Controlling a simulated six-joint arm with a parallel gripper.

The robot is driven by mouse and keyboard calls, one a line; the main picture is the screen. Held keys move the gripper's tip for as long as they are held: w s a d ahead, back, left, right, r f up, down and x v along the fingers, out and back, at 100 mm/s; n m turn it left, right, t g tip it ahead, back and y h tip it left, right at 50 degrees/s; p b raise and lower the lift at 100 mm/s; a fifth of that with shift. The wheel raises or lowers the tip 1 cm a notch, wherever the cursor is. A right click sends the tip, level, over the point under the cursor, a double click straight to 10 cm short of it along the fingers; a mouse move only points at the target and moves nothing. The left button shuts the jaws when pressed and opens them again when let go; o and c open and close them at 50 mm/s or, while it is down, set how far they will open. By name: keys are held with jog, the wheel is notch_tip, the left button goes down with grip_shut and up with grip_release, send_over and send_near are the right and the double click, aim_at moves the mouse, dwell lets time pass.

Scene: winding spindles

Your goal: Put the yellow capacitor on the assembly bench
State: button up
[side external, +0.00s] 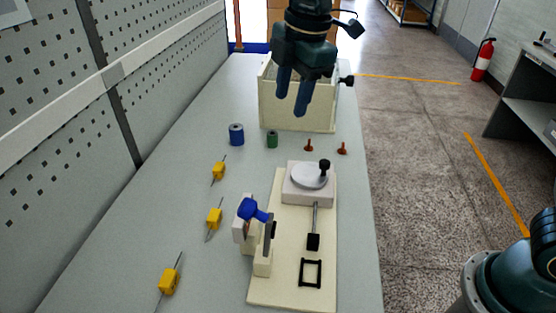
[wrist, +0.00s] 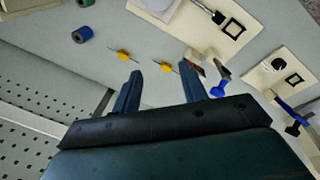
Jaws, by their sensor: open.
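Three yellow capacitors with thin wire leads lie in a row left of the cream board in the side external view: a far one (side external: 218,170), a middle one (side external: 214,216) and a near one (side external: 169,281). They rest on a long grey bench top (side external: 130,235). My gripper (side external: 291,103) is open and empty, held in the air in front of a cream bin. In the wrist view, two yellow capacitors, one (wrist: 123,54) left of the other (wrist: 166,67), lie beyond the open fingers (wrist: 160,76). A third capacitor is not visible there.
The cream board (side external: 290,290) carries a winder with a white disc (side external: 310,175) and an upright blue-handled clamp (side external: 255,210). A blue spool (side external: 236,134), a green spool (side external: 272,139) and two small brown pieces (side external: 308,145) stand before the bin (side external: 310,118). A perforated wall borders the left.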

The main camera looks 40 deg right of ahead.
jog(key=s+d+r+m+t, duration=0.2)
jog(key=s+d+r+m, duration=0.1)
jog(key=s+d+m, duration=0.75)
jog(key=s+d+f+m+t, duration=0.1)
jog(key=s+d+f+m, duration=0.1)
jog(key=s, duration=0.5)
jog(key=s+d+f+m, duration=0.2)
jog(key=s+d+m, duration=0.2)
jog(key=s, duration=0.3)
jog(key=shift+s+f+m+t+h, duration=0.35)
jog(key=shift+s+f+t+h, duration=0.05)
